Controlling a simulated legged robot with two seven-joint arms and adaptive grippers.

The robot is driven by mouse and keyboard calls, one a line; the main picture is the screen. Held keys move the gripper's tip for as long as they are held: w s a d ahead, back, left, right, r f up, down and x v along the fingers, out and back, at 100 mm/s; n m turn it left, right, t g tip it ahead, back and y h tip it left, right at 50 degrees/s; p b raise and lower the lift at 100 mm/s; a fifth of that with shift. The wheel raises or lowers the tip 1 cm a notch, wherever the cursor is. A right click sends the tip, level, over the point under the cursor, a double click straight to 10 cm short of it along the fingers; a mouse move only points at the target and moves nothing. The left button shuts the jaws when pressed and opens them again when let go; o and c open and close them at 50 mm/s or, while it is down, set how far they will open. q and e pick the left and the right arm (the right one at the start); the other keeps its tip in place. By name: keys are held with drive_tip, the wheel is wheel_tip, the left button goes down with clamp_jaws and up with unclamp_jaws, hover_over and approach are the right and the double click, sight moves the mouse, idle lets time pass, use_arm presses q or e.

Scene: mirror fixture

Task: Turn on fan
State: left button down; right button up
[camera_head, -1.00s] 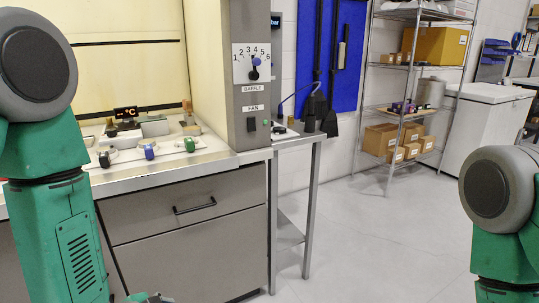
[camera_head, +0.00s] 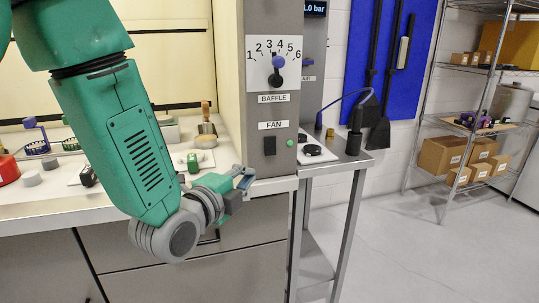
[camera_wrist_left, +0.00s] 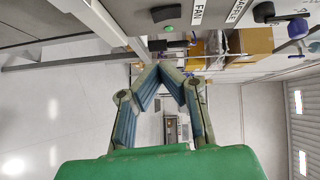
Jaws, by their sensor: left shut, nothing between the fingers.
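The black fan switch (camera_head: 270,145) sits on the grey fume hood post (camera_head: 270,100), under the FAN label (camera_head: 274,125). A small green lamp (camera_head: 290,142) is beside it. My left gripper (camera_head: 243,178) is low and left of the switch, in front of the bench edge, and apart from it. In the left wrist view the switch (camera_wrist_left: 166,13) and the green lamp (camera_wrist_left: 167,29) show at the top, beyond the fingertips (camera_wrist_left: 160,68). The fingers are shut with nothing between them. My right gripper is not in view.
A baffle knob (camera_head: 278,65) is above the switch. A side table (camera_head: 340,158) with a dark tool and small items stands to the right. Several small items sit on the bench at left.

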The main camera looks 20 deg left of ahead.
use_arm(q)
approach(275, 153)
drive_tip(key=d, duration=0.4)
drive_tip(key=w+a, duration=0.1)
drive_tip(key=w, duration=0.1)
drive_tip(key=w+a, duration=0.1)
drive_tip(key=w, duration=0.1)
drive_tip(key=w+a+b, duration=0.1)
drive_tip(key=w, duration=0.1)
drive_tip(key=shift+w+f, duration=0.2)
drive_tip(key=shift+f, duration=0.2)
drive_tip(key=shift+w+d, duration=0.15)
drive_tip(key=shift+w, duration=0.1)
drive_tip(key=shift+d, duration=0.3)
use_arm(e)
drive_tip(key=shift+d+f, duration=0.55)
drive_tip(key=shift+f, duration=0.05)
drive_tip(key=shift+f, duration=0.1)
